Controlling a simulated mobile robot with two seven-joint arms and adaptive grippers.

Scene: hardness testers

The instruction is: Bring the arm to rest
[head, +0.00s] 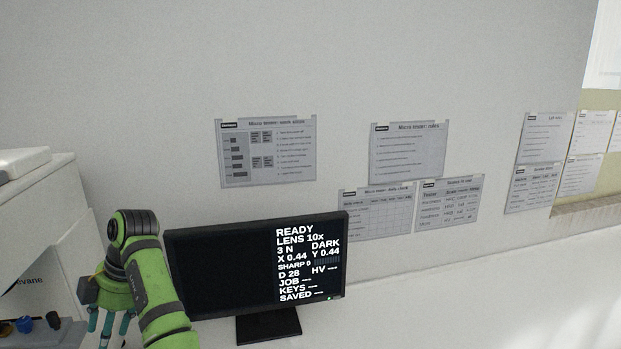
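One of my green arms comes up from the bottom edge at the left of the head view, with a dark joint at its top. It stands in front of the tester and the monitor's left edge. A white tester (30,225) stands at the far left, partly cut off by the frame. A black monitor (225,275) on a stand reads READY, LENS 10x, 3 N, DARK, D 28, with dashes for HV, JOB, KEYS and SAVED.
Dark and blue knobs (25,324) show on the tester's lower front. Printed sheets hang on the wall, including a work advice sheet (267,150) and a rules sheet (408,150). The white surface (480,300) right of the monitor is clear.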

